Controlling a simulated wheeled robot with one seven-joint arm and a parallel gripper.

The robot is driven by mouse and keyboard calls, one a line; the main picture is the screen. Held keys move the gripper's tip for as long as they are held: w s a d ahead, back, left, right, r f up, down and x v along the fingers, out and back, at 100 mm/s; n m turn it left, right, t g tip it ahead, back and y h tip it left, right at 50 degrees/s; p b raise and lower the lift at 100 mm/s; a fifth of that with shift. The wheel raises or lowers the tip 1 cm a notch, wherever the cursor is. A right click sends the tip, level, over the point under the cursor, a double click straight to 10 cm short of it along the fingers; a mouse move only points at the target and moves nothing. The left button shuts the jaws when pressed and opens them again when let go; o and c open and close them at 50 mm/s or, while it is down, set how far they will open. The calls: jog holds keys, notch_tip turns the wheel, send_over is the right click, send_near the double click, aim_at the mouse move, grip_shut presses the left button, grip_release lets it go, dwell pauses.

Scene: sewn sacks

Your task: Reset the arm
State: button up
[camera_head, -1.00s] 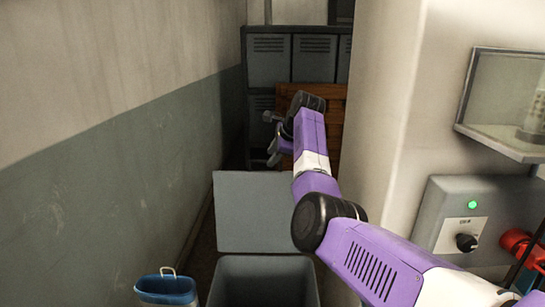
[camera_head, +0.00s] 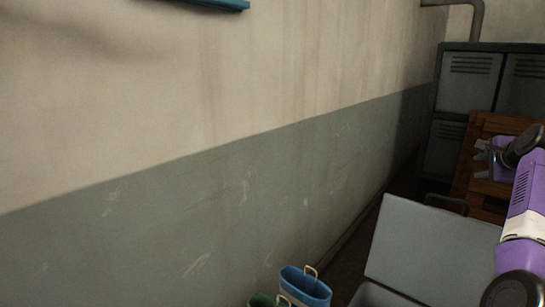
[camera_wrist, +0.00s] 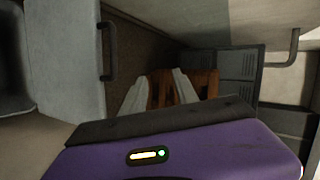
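My purple and white arm is at the right edge of the head view, partly cut off. My gripper (camera_head: 482,160) is at its far end, in front of a brown wooden thing (camera_head: 479,133). In the wrist view my gripper (camera_wrist: 160,88) shows two pale fingers with a clear gap between them. It is open and nothing is held.
A grey bin's raised lid (camera_head: 425,245) stands below my arm; it also shows in the wrist view (camera_wrist: 70,60). Grey lockers (camera_head: 470,80) stand at the back. A long wall (camera_head: 250,200) runs along the left. Blue (camera_head: 305,285) and green (camera_head: 263,300) containers are at the bottom.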

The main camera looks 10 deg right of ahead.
jog(key=s+a+f+n+t+h, duration=0.2)
jog(key=s+a+f+n, duration=0.15)
jog(key=f, duration=0.25)
jog(key=s+a+f+n+t+h, duration=0.1)
jog(key=s+a+f+n+h, duration=0.2)
jog(key=a+f+n, duration=0.25)
jog(key=s+a+f+n+t+y, duration=0.1)
jog(key=s+a+f+n, duration=0.1)
jog(key=s+a+f, duration=0.3)
jog(key=s+a+n+t+y, duration=0.1)
jog(key=s+a+n+t, duration=0.15)
jog(key=a, duration=0.45)
jog(key=s+a+f+n+t, duration=0.1)
jog(key=s+a+f+n, duration=0.25)
jog(key=a, duration=0.25)
jog(key=s+a+f+n+g+y, duration=0.1)
jog(key=s+a+f+n+y, duration=0.1)
jog(key=s+a, duration=1.1)
jog(key=s+a+f+n+g+y, duration=0.2)
jog(key=s+a+n+y, duration=0.2)
jog(key=s+a, duration=0.9)
jog(key=s+y, duration=0.3)
jog(key=s, duration=0.4)
jog(key=shift+s+a+f+n, duration=0.25)
jog(key=shift+s+a+n, duration=0.05)
jog(key=shift+s, duration=0.1)
